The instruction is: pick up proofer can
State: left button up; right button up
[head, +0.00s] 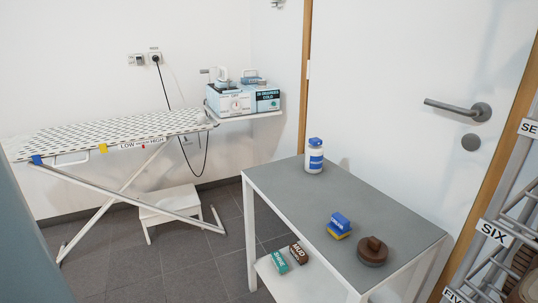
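A white and blue can with a blue cap (315,156) stands upright on the far left part of the grey table top (300,195). It may be the proofer can, but its label is too small to read. Neither of my grippers shows in the head view.
A blue and yellow block (339,226) and a round brown object (373,251) are on the same table. Two small boxes (288,256) lie on its lower shelf. An ironing board (110,135) stands left, with a white step stool (170,206). A labelled rack (495,232) borders the right.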

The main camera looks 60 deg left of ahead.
aim_at(314, 157)
jog(key=u, duration=1.4)
jog(key=i+j+z, duration=0.1)
jog(key=z, duration=0.45)
jog(key=i+j+z, duration=0.15)
jog(key=j, duration=0.25)
jog(key=i+j+z, duration=0.15)
jog(key=j, duration=0.25)
jog(key=j+z, duration=0.15)
jog(key=j, duration=0.25)
jog(key=i+j+z, duration=0.15)
jog(key=j, duration=0.3)
